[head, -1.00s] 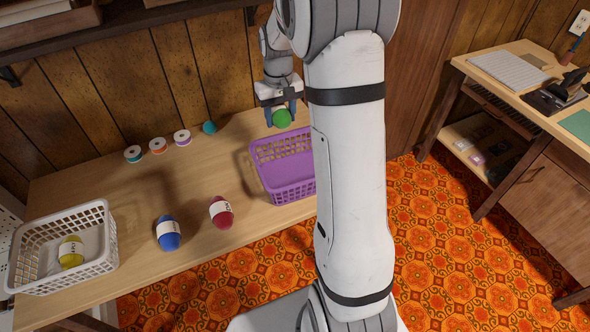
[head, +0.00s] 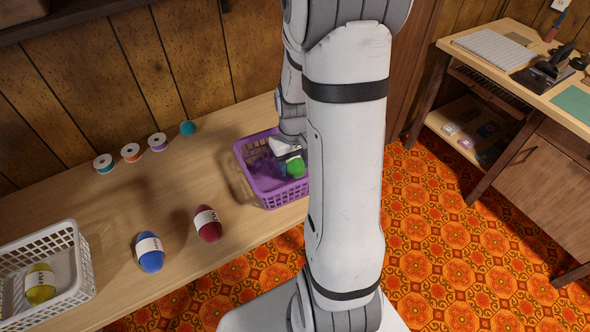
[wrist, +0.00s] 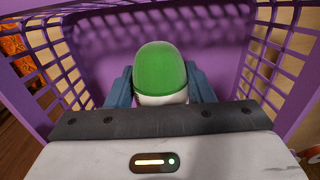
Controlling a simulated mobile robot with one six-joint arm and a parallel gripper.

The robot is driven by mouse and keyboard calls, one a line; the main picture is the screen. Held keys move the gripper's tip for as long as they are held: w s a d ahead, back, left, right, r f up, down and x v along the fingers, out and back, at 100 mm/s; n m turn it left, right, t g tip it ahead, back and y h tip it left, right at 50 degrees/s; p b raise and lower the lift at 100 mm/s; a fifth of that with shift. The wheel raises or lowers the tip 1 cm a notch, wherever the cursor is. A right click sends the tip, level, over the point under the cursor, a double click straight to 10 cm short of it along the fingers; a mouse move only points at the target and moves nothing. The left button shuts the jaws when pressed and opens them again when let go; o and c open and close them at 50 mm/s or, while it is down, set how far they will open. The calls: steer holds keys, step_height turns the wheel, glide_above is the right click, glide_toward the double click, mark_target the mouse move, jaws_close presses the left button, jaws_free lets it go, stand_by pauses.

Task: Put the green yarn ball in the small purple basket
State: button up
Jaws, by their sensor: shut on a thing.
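The green yarn ball (head: 296,168) has a white band and is held in my gripper (head: 290,160) at the purple basket. In the wrist view the green yarn ball (wrist: 161,68) sits between the two blue-grey fingers of my gripper (wrist: 161,88), which are shut on it. The small purple basket (head: 262,188) stands on the wooden table, partly hidden behind my arm. In the wrist view the walls of the purple basket (wrist: 270,55) rise on both sides of the ball, so the ball is within the basket. I cannot tell whether it touches the floor.
A red yarn ball (head: 208,224) and a blue yarn ball (head: 150,252) lie left of the basket. A white basket (head: 82,262) at the left holds a yellow yarn ball (head: 40,284). Several thread spools (head: 131,152) line the table's back. A desk (head: 520,85) stands at the right.

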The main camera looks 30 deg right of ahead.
steer(key=shift+f, duration=1.6)
steer(key=o, duration=1)
steer(key=shift+c, duration=0.2)
steer(key=shift+r, duration=0.1)
step_height(320, 180, up, 12)
steer(key=shift+f+p, duration=0.1)
steer(key=shift+p, duration=0.45)
steer(key=s+a+r+t, duration=0.2)
steer(key=s+a+r, duration=0.6)
steer(key=s+a, duration=0.2)
steer(key=shift+s+a+r, duration=0.4)
steer(key=shift+a, duration=0.6)
steer(key=shift+r, duration=0.1)
